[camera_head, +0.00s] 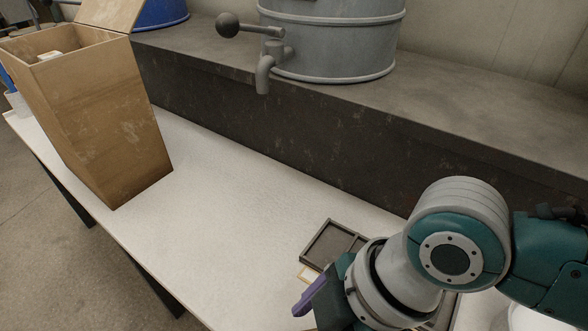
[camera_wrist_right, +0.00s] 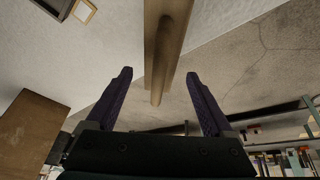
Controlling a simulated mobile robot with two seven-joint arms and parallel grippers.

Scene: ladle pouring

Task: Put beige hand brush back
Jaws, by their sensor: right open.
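A long beige wooden piece (camera_wrist_right: 165,40), apparently the hand brush, comes down from the top of the right wrist view. Its near end lies between the fingers of my right gripper (camera_wrist_right: 158,76), with a gap visible on each side. No bristles show, so I cannot tell which part of the brush this is. The right gripper is open. In the head view only a purple finger of the right gripper (camera_head: 306,297) shows, near the table's front edge; my arm hides the brush there. My left gripper is in neither view.
A dark tray (camera_head: 327,244) and a small wood-framed item (camera_head: 308,274) lie beside my right gripper. A tall wooden box (camera_head: 95,115) stands at the left of the white table (camera_head: 215,190). A metal drum with a tap (camera_head: 330,40) sits on the raised ledge. The table's middle is clear.

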